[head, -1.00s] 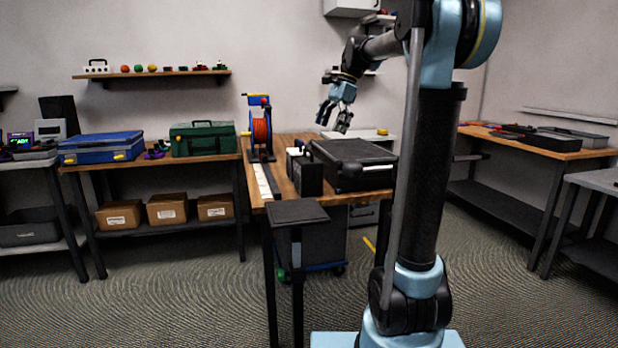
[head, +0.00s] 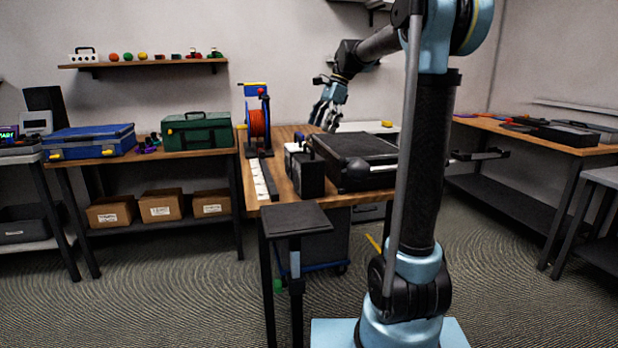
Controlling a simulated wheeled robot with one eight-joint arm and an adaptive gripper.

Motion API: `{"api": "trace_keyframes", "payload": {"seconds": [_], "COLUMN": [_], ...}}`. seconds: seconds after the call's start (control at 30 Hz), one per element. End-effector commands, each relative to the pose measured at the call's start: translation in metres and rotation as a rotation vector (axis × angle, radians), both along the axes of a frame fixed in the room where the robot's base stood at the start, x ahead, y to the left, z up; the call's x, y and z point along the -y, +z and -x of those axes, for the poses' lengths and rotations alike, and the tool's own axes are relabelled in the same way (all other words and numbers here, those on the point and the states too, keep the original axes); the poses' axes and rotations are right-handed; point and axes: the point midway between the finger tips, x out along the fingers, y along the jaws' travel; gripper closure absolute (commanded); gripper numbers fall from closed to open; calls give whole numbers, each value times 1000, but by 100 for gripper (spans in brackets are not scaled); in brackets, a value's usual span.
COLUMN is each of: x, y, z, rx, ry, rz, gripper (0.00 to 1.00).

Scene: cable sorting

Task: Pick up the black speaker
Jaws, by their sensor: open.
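A black upright box that looks like the black speaker (head: 309,176) stands near the front of the wooden table (head: 287,190), left of a large black case (head: 352,160). A small white item (head: 292,150) is close behind it, partly hidden. My gripper (head: 326,118) is open and empty, with its fingers pointing down. It appears above and behind the speaker in the picture, apart from it. How far it is in depth I cannot tell.
An orange cable reel (head: 258,122) stands at the table's back left. A white strip (head: 263,180) and a dark bar lie along the left edge. A small dark-topped stand (head: 296,219) is in front of the table. The large case crowds the speaker's right side.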

Motion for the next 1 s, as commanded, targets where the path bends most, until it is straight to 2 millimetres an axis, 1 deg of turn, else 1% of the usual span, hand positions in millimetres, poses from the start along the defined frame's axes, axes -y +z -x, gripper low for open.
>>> {"api": "trace_keyframes", "payload": {"seconds": [0.03,0.1,0.3,0.4,0.57,0.67,0.83,1.0], "x": [-4,-8,-19,-22,-25,-29,-38,-42], "y": [-9,-20,-48,-56,-63,-73,-94,-107], "z": [2,3,7,9,10,12,16,18], "rx": [1,0,0,0,0,0,-1,0], "ry": [2,1,1,0,0,0,1,-1], "rz": [0,0,0,0,0,0,0,0], "gripper": [0,0,0,0,0,0,0,0]}}
